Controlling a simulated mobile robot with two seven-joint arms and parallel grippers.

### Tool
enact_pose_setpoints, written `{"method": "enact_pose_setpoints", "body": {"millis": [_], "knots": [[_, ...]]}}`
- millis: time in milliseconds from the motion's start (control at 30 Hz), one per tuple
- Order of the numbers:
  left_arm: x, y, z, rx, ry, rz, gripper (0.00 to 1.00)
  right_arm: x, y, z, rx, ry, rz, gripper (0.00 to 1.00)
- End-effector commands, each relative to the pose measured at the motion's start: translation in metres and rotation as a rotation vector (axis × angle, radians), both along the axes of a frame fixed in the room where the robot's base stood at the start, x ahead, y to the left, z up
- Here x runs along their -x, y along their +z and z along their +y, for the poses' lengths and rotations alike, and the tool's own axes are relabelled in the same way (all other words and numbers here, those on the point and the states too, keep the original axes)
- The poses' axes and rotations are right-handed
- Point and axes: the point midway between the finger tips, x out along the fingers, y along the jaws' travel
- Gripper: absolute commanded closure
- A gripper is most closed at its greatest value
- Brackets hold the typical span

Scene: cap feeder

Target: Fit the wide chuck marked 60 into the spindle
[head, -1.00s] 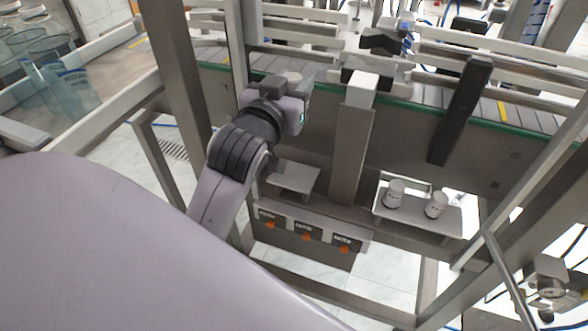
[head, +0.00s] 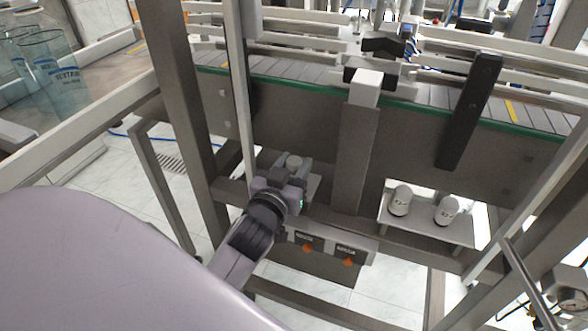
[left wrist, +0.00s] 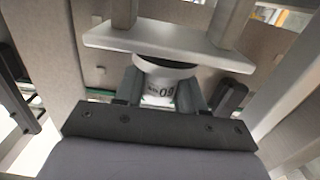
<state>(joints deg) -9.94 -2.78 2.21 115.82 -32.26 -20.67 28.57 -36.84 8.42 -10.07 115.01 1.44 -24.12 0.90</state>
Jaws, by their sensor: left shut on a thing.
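My left gripper (head: 291,170) is shut on the wide chuck marked 60, a pale cylinder. In the left wrist view the chuck (left wrist: 160,84) sits between the two fingers, its 60 upside down in the picture and a dark rim at its far end. That end is at or close to a flat grey plate (left wrist: 105,38); I cannot tell whether they touch. In the head view the plate (head: 314,188) is mostly hidden behind the gripper, below the conveyor. I cannot make out the spindle with certainty. My right gripper is out of view.
A tray (head: 428,231) at the right bears two more pale chucks (head: 400,201) and (head: 446,210). A grey post (head: 360,155) stands between tray and gripper. A labelled panel (head: 328,245) with orange parts is just below. Frame bars (head: 180,110) rise at the left.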

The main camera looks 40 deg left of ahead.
Motion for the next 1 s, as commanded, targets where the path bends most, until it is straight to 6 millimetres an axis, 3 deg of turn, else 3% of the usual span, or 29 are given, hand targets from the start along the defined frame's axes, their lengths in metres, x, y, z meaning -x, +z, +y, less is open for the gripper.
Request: {"method": "enact_pose_setpoints", "body": {"millis": [367,400,467,500,1000], "knots": [[-0.0001,-0.0041,0.0001,0.001,0.0,-0.002,0.91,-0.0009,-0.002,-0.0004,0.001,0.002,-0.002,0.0],[0.0,-0.005,0.0001,0.0,0.0,0.0,0.58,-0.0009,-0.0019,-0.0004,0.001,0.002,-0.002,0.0],[0.0,-0.004,0.0001,0.0,0.0,0.0,0.38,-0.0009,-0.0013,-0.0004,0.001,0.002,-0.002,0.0],[0.0,-0.004,0.0001,0.0,0.0,0.0,0.35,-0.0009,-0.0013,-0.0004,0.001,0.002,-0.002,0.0],[-0.0005,-0.0003,0.0002,0.001,-0.001,0.0,0.35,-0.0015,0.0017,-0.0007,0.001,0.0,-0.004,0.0]]}}
